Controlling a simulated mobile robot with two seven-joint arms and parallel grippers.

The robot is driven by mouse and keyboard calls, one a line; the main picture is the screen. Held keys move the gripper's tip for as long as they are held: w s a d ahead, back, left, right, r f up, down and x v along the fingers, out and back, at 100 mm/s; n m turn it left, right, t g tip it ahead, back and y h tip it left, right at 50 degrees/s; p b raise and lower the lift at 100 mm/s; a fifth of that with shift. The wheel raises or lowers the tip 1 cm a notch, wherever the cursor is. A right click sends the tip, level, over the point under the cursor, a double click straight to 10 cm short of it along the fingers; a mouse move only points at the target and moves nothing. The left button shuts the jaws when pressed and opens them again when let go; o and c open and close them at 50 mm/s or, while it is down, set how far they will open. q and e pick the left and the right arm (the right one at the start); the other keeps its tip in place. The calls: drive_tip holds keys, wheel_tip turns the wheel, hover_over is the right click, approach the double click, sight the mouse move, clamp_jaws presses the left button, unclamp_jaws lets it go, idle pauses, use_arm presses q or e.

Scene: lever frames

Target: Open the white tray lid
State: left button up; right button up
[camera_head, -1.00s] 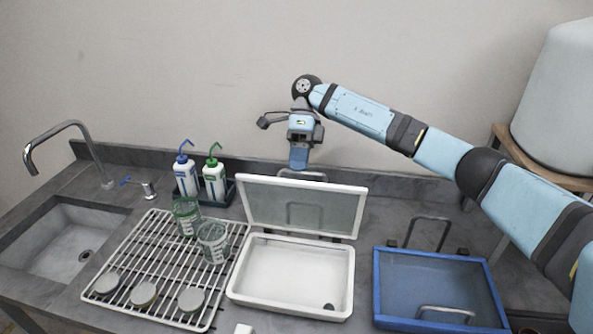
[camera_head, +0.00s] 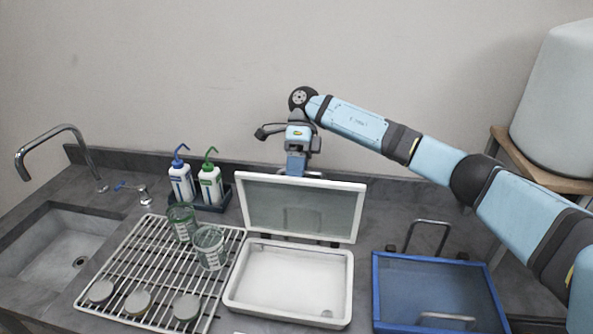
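The white tray (camera_head: 290,279) stands on the grey counter. Its lid (camera_head: 299,207), a white frame around a greyish clear panel, stands raised and tilted back along the tray's rear edge, and the white inside of the tray shows. My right gripper (camera_head: 296,164) is behind the lid's top edge, pointing down. Its fingertips are hidden by the lid, so I cannot tell whether it is open or touching the lid. My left gripper is not in view.
A blue tray (camera_head: 376,290) with a handle stands to the right. A wire rack (camera_head: 128,262) with two beakers (camera_head: 210,247) and several round lids is to the left. Two wash bottles (camera_head: 210,184) stand behind it. A sink (camera_head: 45,250) is at far left.

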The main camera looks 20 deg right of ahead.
drive_tip(key=p+v, duration=0.1)
drive_tip(key=v, duration=1.2)
drive_tip(key=shift+w+d+r, duration=0.2)
drive_tip(key=shift+r, duration=0.1)
